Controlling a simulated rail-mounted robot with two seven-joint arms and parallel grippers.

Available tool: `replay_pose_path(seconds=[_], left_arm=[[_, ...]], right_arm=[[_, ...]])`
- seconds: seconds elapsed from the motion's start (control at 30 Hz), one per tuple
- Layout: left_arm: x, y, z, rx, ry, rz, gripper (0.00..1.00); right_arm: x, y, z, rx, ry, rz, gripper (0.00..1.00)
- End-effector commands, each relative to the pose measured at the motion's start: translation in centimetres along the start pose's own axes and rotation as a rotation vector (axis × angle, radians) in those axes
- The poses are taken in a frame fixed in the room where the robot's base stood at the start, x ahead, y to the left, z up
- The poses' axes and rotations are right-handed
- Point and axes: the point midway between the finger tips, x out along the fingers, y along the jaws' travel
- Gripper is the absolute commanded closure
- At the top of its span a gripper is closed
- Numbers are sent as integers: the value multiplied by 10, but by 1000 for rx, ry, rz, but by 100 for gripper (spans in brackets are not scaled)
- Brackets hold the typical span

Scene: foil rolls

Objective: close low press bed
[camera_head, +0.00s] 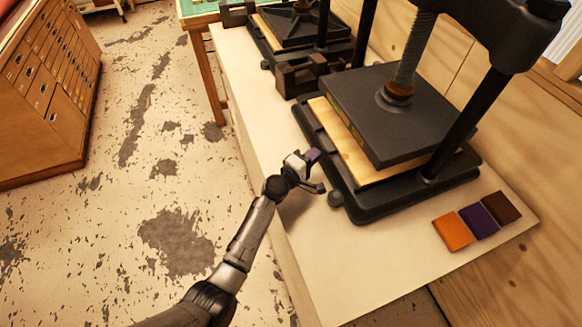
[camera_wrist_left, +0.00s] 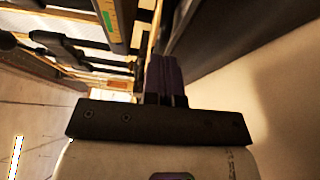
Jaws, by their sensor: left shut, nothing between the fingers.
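The near press stands on the pale bench top, with a dark base (camera_head: 372,206), a dark upper plate (camera_head: 385,115) under a threaded screw, and a light wooden bed (camera_head: 345,150) between them. The bed's left edge sticks out a little past the upper plate. My left gripper (camera_head: 314,158) is shut and empty beside the left front edge of the press base; whether it touches the base I cannot tell. In the left wrist view its dark purple fingers (camera_wrist_left: 166,78) are together, with a dark surface close on the right. My right gripper is not in view.
A second press (camera_head: 300,25) stands farther back on the bench (camera_head: 240,65). Orange (camera_head: 453,231), purple (camera_head: 479,220) and brown (camera_head: 502,207) blocks lie at the right front. A wooden drawer cabinet (camera_head: 45,90) stands at the left. The floor between is clear.

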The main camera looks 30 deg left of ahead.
Motion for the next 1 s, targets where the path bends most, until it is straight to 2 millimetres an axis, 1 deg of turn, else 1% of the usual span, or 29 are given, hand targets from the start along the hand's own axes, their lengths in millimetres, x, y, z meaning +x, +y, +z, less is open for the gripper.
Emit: replay_pose_path(seconds=[0.03,0.1,0.3,0.5,0.7,0.83,1.0], left_arm=[[-8,0,-6,3,0,-1,100],[-17,0,-12,4,-3,-1,100],[-59,1,-11,1,-5,0,100],[-91,1,-12,1,-4,0,100],[-110,1,-12,1,-4,2,100],[-115,1,-12,0,-4,2,100],[-116,1,-12,0,-4,3,100]], right_arm=[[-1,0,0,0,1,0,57],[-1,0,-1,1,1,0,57],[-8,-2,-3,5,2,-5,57],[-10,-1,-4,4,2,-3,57],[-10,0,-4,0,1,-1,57],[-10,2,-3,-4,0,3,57],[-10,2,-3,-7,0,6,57]])
